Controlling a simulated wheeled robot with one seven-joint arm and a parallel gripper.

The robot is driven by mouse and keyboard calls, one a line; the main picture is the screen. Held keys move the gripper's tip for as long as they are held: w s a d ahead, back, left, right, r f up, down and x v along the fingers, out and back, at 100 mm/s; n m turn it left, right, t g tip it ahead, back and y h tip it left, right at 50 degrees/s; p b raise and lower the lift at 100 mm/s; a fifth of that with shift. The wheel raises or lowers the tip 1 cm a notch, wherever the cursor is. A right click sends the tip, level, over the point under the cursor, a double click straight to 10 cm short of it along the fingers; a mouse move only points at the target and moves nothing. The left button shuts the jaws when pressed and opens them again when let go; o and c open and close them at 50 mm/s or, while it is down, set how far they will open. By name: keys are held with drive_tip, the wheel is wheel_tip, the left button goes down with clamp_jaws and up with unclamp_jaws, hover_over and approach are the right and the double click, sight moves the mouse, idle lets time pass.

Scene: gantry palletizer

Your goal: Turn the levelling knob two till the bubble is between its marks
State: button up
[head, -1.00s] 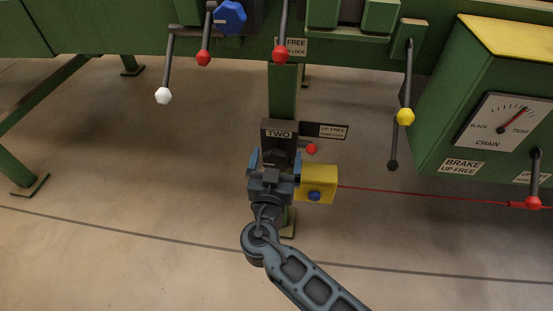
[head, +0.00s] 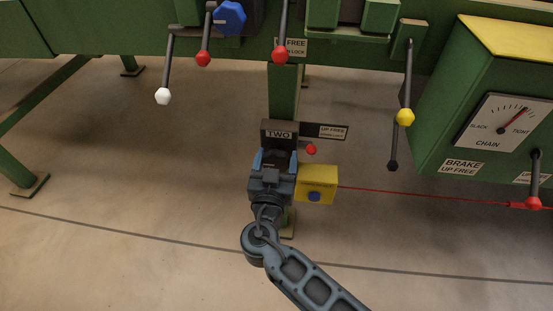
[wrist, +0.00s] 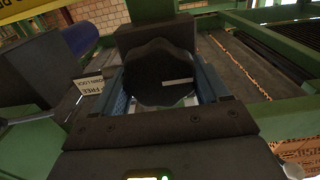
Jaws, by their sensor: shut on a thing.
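The levelling knob two (wrist: 158,75) is dark and lobed, with a pale line on its face, in the middle of the wrist view. My gripper (head: 278,160) is shut on it, with one blue finger on each side. In the head view the knob is mostly hidden behind the gripper, under the plate marked TWO (head: 279,134) on the green post. I cannot make out a bubble or its marks for certain. A small green-lit strip (wrist: 148,178) is cut off at the bottom edge of the wrist view.
A red-tipped lever (head: 311,149) and its UP FREE label (head: 333,132) are just right of the knob. A yellow box (head: 318,174) with a red cord sits close to my gripper's right. Several levers hang above.

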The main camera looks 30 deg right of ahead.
drive_tip(key=shift+f+n, duration=0.1)
drive_tip(key=shift+n, duration=0.2)
